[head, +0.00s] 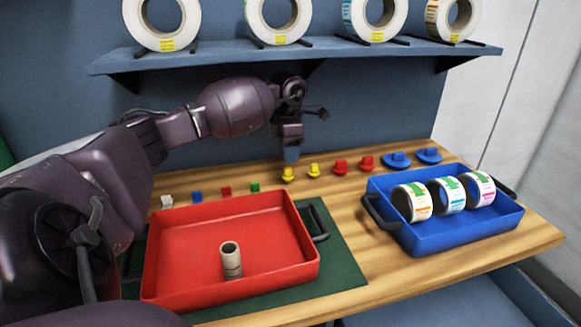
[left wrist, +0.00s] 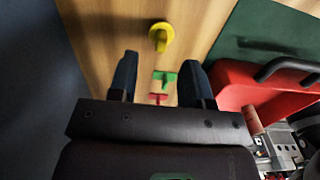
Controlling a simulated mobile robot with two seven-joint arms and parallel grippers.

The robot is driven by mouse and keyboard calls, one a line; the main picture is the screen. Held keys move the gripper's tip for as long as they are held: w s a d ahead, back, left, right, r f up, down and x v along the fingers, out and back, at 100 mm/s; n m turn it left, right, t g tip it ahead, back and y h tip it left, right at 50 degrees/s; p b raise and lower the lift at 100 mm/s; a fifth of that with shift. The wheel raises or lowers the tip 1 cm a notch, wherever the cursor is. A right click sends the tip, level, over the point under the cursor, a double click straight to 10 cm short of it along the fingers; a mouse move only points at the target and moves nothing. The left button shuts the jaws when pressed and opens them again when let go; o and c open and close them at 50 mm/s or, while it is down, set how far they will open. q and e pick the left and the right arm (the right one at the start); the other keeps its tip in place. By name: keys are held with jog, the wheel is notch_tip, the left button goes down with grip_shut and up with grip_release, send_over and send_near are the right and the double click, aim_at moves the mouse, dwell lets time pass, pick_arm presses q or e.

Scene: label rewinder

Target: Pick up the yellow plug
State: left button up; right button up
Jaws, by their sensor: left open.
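Two yellow plugs stand in the row on the wooden table in the head view, a left one (head: 288,174) and a right one (head: 314,170). My left gripper (head: 291,157) points down just above the left yellow plug. In the left wrist view its two dark fingers (left wrist: 158,68) are spread with nothing held between them. One yellow plug (left wrist: 160,37) shows there, ahead of the fingertips and apart from them. A green plug (left wrist: 165,79) and a red plug (left wrist: 157,98) show between the fingers, on the table below. My right gripper is not in view.
Red plugs (head: 340,167) and blue plugs (head: 397,159) continue the row to the right. A red tray (head: 190,252) with a cardboard core (head: 231,261) lies in front on a green mat (head: 338,262). A blue tray (head: 450,238) holds label rolls. A shelf (head: 230,60) with rolls hangs above.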

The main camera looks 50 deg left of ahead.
aim_at(291, 175)
pick_arm(q)
jog(key=shift+w+f, duration=0.1)
notch_tip(291, 175, down, 2)
jog(key=shift+f, duration=0.1)
jog(key=shift+w+d+f+b, duration=0.1)
jog(key=shift+f+b, duration=0.1)
jog(key=shift+f, duration=0.65)
jog(key=shift+s+d+f+b, duration=0.1)
jog(key=shift+f+b, duration=0.1)
jog(key=shift+f, duration=0.65)
jog(key=shift+w+d+f+b, duration=0.1)
jog(key=shift+f+b, duration=0.1)
jog(key=shift+f, duration=0.65)
jog(key=shift+r, duration=0.1)
jog(key=shift+c, duration=0.2)
jog(key=c, duration=0.6)
jog(key=shift+c, duration=0.2)
